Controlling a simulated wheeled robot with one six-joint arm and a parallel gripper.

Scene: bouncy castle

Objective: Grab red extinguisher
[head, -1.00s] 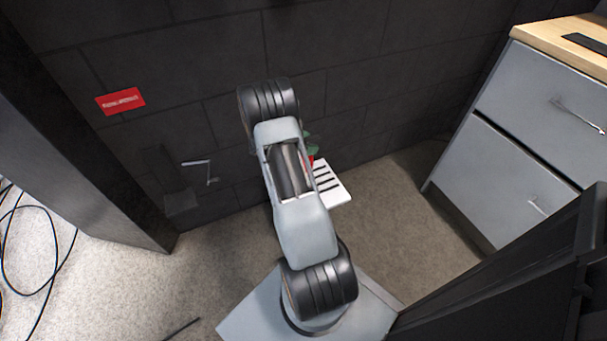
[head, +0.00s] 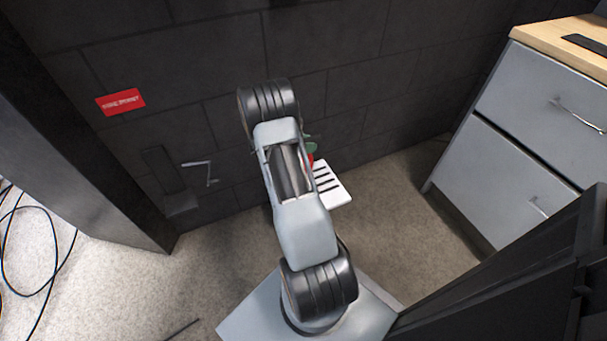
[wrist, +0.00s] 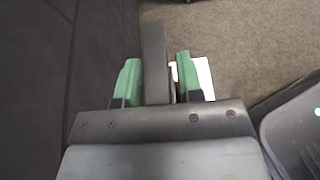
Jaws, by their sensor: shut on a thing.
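The red extinguisher (head: 312,160) is mostly hidden behind my arm in the head view. Only a small red patch shows at the arm's right side, beside a green fingertip. In the wrist view, my gripper (wrist: 155,80) has its two green fingers on either side of a dark upright part, and a thin red sliver shows by the right finger. The gripper is shut on the extinguisher, low by the dark wall. Its exact hold and the extinguisher's body are hidden.
A white slotted piece (head: 331,186) lies just right of the arm. A dark block wall (head: 350,90) with a red sign (head: 121,101) stands behind. Grey drawers (head: 520,150) stand at right. Cables (head: 40,260) lie on the floor at left.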

